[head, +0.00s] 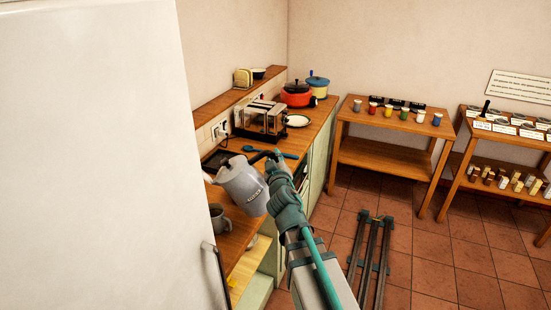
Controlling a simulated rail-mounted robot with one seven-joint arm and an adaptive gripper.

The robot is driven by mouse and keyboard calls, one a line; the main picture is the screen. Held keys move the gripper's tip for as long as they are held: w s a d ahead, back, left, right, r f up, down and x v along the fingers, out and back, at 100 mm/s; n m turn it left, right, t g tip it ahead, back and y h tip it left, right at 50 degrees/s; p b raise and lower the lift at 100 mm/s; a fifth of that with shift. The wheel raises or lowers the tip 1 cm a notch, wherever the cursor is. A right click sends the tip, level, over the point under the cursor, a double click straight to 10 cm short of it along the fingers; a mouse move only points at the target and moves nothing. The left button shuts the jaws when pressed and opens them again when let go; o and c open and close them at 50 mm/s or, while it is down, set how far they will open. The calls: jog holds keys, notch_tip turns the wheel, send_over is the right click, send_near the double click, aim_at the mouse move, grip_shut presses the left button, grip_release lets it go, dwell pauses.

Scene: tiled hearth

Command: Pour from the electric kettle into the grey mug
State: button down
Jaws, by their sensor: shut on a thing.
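The electric kettle (243,187) is pale grey and hangs above the wooden counter, tilted with its top and spout toward the left. My gripper (272,160) is shut on it at its upper right side; the arm and fingers hide most of the handle. The grey mug (217,218) stands upright on the counter, below and left of the kettle, close to the fridge edge. The kettle is above and apart from the mug. I cannot see any liquid or the inside of the mug clearly.
A white fridge (95,160) fills the left side and borders the mug. Behind the kettle are a dark tray (217,158), a blue spoon (262,151), a chrome toaster (260,120), a white plate (297,121) and a red pot (296,95). Wooden shelves (385,155) stand right.

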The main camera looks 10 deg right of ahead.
aim_at(253, 163)
jog(key=shift+f+b, duration=1.7)
jog(key=shift+f, duration=0.35)
jog(key=shift+a+r+p, duration=0.15)
jog(key=shift+r+p, duration=0.45)
jog(key=shift+p, duration=0.05)
jog(key=a+r+n+p, duration=0.1)
jog(key=p, duration=0.1)
jog(key=a+r+n+p, duration=0.1)
jog(key=r+p, duration=0.1)
jog(key=a+r+n+p, duration=0.1)
jog(key=r+p, duration=0.1)
jog(key=shift+w+a+r, duration=0.1)
jog(key=shift+a+r, duration=0.05)
jog(key=shift+r, duration=0.05)
jog(key=shift+f+n, duration=0.2)
jog(key=shift+n, duration=0.1)
jog(key=shift+d+f+b, duration=0.2)
jog(key=shift+f+b, duration=2.4)
jog(key=shift+b, duration=0.45)
jog(key=shift+a+r+n, duration=0.5)
jog(key=shift+a+n, duration=0.1)
jog(key=shift+a, duration=0.3)
jog(key=shift+a+r+n, duration=0.5)
jog(key=shift+a+n, duration=0.1)
jog(key=shift+a, duration=0.3)
jog(key=shift+f, duration=0.1)
